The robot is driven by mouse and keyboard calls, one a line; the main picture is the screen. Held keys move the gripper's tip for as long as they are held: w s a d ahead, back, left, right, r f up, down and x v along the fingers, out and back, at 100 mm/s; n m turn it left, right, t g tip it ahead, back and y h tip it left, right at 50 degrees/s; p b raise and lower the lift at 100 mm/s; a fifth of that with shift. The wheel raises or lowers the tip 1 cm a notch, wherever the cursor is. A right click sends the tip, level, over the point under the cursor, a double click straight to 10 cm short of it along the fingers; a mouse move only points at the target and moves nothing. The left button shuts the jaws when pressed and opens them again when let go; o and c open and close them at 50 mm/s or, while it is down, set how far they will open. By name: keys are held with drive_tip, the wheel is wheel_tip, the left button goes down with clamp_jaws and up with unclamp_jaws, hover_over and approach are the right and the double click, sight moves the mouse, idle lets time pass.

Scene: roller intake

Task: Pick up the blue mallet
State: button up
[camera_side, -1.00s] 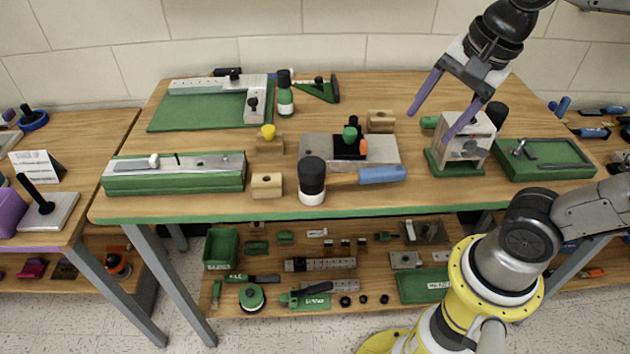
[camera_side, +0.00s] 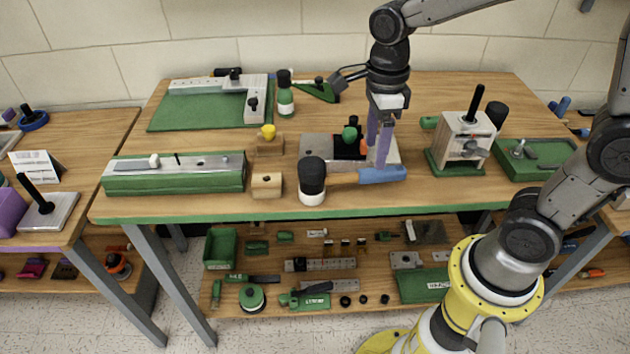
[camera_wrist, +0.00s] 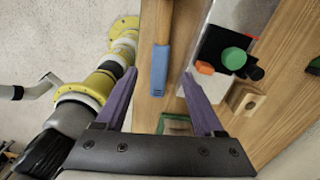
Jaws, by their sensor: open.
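The blue mallet lies on the workbench near its front edge. In the side view its black and white head (camera_side: 312,182) is at the left and its wooden handle ends in a blue grip (camera_side: 383,175) at the right. In the wrist view the blue grip (camera_wrist: 161,70) lies between the two spread fingers of my gripper (camera_wrist: 159,74), with a gap on both sides. The head is out of the wrist view.
A grey plate (camera_side: 393,150) with a black block and green and orange knobs lies just behind the handle. A wooden box fixture (camera_side: 461,145) stands to the right on a green base. A small wooden block (camera_side: 267,186) is left of the mallet head. The bench's front edge is close.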

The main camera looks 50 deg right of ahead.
sight(373, 171)
drive_tip(key=shift+s+d+f, duration=0.1)
drive_tip(key=shift+f, duration=3.65)
clamp_jaws()
drive_tip(key=shift+r, duration=0.1)
